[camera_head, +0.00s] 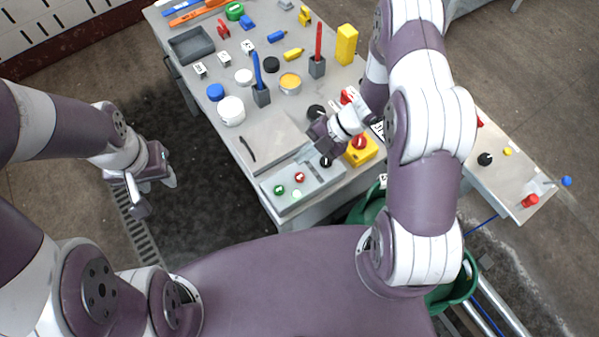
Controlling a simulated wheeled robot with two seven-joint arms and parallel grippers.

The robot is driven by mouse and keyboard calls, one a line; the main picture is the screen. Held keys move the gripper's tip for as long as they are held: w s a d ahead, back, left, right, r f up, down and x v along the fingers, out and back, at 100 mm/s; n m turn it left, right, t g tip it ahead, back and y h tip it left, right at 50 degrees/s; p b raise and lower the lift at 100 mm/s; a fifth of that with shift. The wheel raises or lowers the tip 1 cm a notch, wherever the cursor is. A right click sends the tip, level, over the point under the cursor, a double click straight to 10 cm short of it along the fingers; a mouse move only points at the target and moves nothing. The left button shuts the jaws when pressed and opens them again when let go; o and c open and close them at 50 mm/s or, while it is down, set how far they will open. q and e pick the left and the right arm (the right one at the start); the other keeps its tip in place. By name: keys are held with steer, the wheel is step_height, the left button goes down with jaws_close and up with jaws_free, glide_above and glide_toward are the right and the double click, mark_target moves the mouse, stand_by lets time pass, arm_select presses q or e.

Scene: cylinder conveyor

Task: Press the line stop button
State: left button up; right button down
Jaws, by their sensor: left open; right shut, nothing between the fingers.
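A grey control box (318,186) sits at the near edge of the table. On its top are a red button (299,177), a green button (279,190) and a small white-green light (297,195). A yellow box (369,154) with a red button (359,142) stands to its right. I cannot tell from labels which red button is the line stop. My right gripper (308,155) is shut and empty, just above the far side of the grey box; contact cannot be told. My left gripper (153,194) is open and empty over the floor, left of the table.
A second surface (505,182) lies at right beyond my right arm. Green bins (455,290) stand below.

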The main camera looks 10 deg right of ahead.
mark_target(303, 176)
steer(key=f+b, duration=0.3)
steer(key=f, duration=0.1)
steer(key=f+b, duration=0.4)
steer(key=shift+w+f, duration=0.2)
steer(key=shift+f, duration=0.1)
steer(key=shift+f+b, duration=0.15)
steer(key=shift+b, duration=0.2)
arm_select(q)
step_height(303, 176, down, 8)
steer(key=shift+w+r, duration=0.15)
steer(key=shift+w, duration=0.05)
stand_by(0.8)
steer(key=shift+f, duration=0.25)
arm_select(e)
steer(key=shift+f, duration=0.4)
